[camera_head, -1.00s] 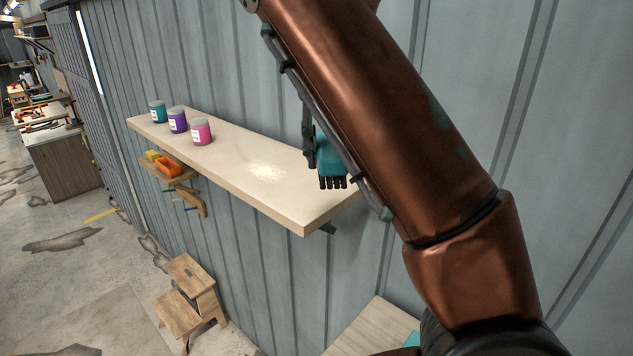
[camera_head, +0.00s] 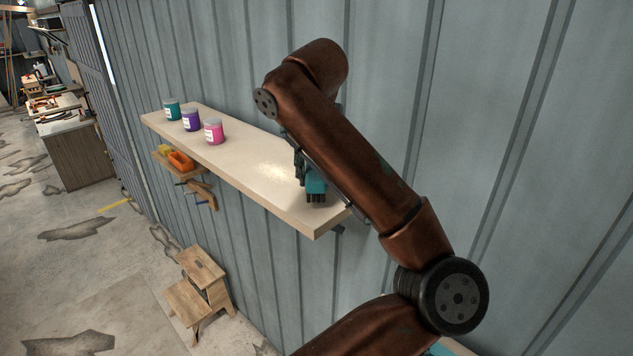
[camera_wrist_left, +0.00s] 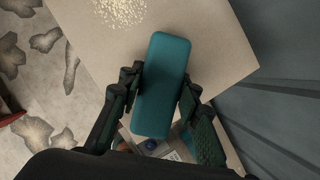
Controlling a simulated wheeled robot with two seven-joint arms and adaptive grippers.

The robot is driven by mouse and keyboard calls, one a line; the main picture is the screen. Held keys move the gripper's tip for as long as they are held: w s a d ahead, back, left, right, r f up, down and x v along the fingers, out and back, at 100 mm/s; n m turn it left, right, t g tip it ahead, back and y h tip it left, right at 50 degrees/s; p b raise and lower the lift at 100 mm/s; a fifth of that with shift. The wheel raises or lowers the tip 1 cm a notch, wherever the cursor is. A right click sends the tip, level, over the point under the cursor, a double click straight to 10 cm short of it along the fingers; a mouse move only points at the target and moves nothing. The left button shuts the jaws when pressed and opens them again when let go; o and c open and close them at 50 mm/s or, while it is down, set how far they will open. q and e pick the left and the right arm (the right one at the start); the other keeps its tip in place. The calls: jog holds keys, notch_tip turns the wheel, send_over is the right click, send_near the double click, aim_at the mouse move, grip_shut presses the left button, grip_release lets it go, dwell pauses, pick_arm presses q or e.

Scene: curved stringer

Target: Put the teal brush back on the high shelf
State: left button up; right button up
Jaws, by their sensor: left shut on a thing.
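The teal brush (camera_head: 316,184) shows at the near right end of the high shelf (camera_head: 235,158), its dark bristles pointing down. I cannot tell whether the bristles touch the shelf top. My left gripper (camera_head: 303,168) is shut on the brush, partly hidden behind my arm. In the left wrist view, the fingers of my left gripper (camera_wrist_left: 160,86) grip both long sides of the teal brush back (camera_wrist_left: 164,60), with the shelf top (camera_wrist_left: 225,45) beneath its far part. The bristles are hidden there. My right gripper is not in view.
A teal jar (camera_head: 172,110), a purple jar (camera_head: 191,121) and a pink jar (camera_head: 214,132) stand at the shelf's far end. A pale speckled patch (camera_head: 272,172) lies mid-shelf. The ribbed wall (camera_head: 215,65) runs behind. A wooden step stool (camera_head: 200,285) stands below.

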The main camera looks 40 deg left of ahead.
pick_arm(q)
notch_tip(320, 180, down, 2)
jog(key=shift+p, duration=0.6)
jog(key=shift+w+d+f, duration=0.1)
jog(key=shift+f, duration=0.25)
jog(key=shift+f, duration=0.2)
jog(key=o, duration=1.1)
jog(key=shift+r, duration=0.1)
jog(key=shift+r, duration=0.1)
